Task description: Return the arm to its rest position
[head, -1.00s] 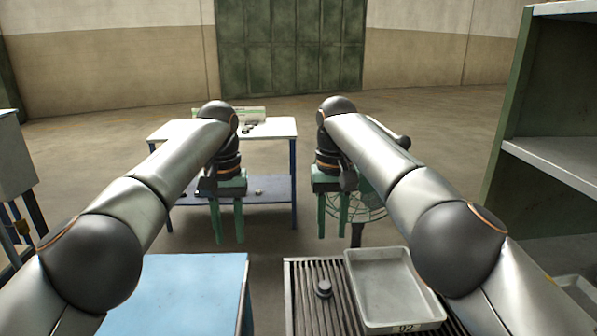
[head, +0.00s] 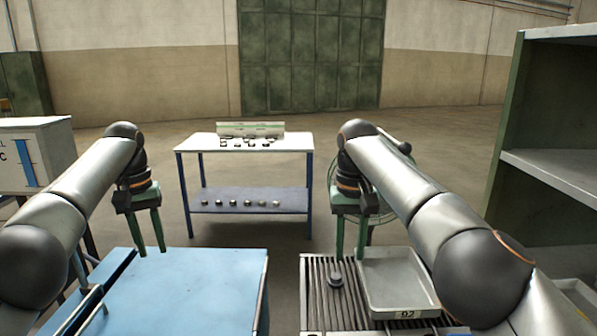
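My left gripper (head: 152,249) hangs fingers down at the left, over the far part of the blue-topped bench. Its two green fingers are apart with nothing between them. My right gripper (head: 351,256) hangs fingers down near the back edge of the slatted rack, just left of the grey tray as I see it. Its green fingers are also apart and empty. My two arms reach in from the lower left and lower right.
The blue bench (head: 196,290), slatted rack (head: 318,306) with a dark round piece (head: 335,280), and grey tray (head: 396,270) are in front. A white table (head: 190,145) holding small parts stands behind. A fan (head: 385,200) is partly hidden. A green shelf (head: 510,110) stands right.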

